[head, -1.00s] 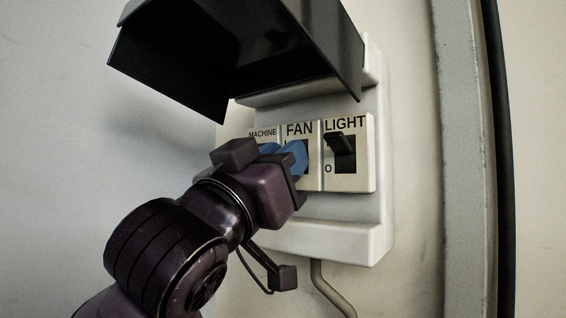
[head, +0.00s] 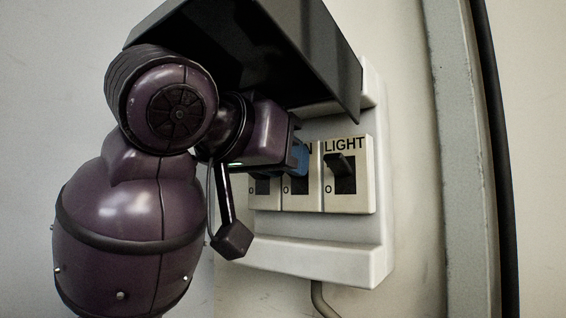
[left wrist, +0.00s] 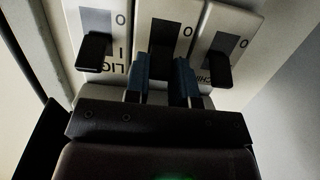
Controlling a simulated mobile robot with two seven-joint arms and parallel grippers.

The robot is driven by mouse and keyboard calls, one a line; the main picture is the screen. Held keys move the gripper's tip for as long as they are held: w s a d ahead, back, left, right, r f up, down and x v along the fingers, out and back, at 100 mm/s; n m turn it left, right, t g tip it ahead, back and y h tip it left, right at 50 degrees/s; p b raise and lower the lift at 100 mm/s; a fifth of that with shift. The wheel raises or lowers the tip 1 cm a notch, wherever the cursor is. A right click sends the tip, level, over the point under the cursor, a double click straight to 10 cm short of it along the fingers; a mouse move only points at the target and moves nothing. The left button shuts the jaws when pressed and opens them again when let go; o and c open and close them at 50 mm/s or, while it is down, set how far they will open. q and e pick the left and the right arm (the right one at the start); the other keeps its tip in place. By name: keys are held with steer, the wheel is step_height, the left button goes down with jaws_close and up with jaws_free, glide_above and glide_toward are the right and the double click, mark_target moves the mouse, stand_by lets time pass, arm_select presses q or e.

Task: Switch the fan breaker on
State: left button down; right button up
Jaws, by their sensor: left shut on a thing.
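The fan breaker (head: 300,187) is the middle of three on the white panel. Its label is mostly covered by my gripper, and an O shows beside the lower end of its dark slot. My left gripper (head: 298,158) is at the upper part of this breaker. In the left wrist view, my left gripper's blue fingers (left wrist: 161,80) are on both sides of the black fan lever (left wrist: 160,62) and shut on it. The lever sits away from the O end of its slot, toward the top of the breaker. My right gripper is out of view.
The light breaker (head: 345,185) is at the right, its lever up. The machine breaker (left wrist: 218,66) is on the other side, its lever also away from the O. A raised black cover (head: 300,55) hangs close above my gripper. A grey post (head: 457,160) stands right.

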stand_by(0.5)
arm_select(q)
steer(key=c, duration=1)
jaws_free()
steer(key=shift+o, duration=0.2)
steer(key=shift+w, duration=0.1)
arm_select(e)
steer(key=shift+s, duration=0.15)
